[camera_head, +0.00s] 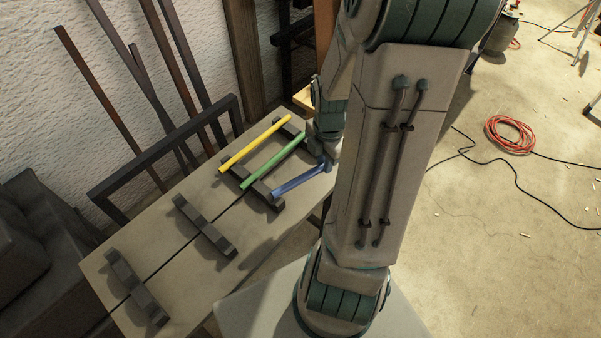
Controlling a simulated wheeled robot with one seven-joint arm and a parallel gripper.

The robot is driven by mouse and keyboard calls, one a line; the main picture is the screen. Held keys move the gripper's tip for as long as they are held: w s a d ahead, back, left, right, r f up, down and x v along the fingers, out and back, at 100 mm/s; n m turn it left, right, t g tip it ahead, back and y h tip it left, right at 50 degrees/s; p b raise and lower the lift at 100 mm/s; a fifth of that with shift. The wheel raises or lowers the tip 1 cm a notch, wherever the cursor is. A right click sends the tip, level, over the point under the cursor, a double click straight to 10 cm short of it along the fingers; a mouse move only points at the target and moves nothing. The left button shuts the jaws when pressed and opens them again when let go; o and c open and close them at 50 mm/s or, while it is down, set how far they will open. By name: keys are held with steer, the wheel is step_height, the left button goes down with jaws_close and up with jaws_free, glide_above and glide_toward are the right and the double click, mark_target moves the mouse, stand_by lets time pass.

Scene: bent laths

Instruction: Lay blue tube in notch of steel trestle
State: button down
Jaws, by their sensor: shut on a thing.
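The blue tube (297,181) is at the right end of a row of three tubes, near the table's right edge. My gripper (326,163) is shut on its far right end; the fingers are small and partly hidden by my arm. The near end of the tube lies over or just above a dark notched rest (264,195); I cannot tell whether it touches. Two more dark notched supports, one in the middle (205,226) and one at the near left (137,288), stand empty on the table. I cannot tell which support is the steel trestle.
A yellow tube (250,143) and a green tube (273,161) lie across the rests beside the blue one. The pale table (180,270) has free room around the empty supports. A dark frame (165,146) and leaning bars (95,85) stand along the wall side.

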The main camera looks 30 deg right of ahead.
steer(key=shift+w+a+f+n+b, duration=0.45)
steer(key=shift+w+f, duration=0.85)
steer(key=shift+f, duration=0.5)
steer(key=shift+w+a+f+n+b, duration=0.35)
steer(key=shift+w+f+n, duration=0.2)
steer(key=shift+w+f, duration=0.95)
steer(key=shift+w+a+f+n+b, duration=0.45)
steer(key=shift+w+f, duration=0.6)
steer(key=shift+f, duration=1)
steer(key=shift+f, duration=0.1)
steer(key=shift+a+f, duration=0.1)
steer(key=shift+f, duration=0.05)
steer(key=c, duration=1.3)
jaws_free()
steer(key=shift+c, duration=0.2)
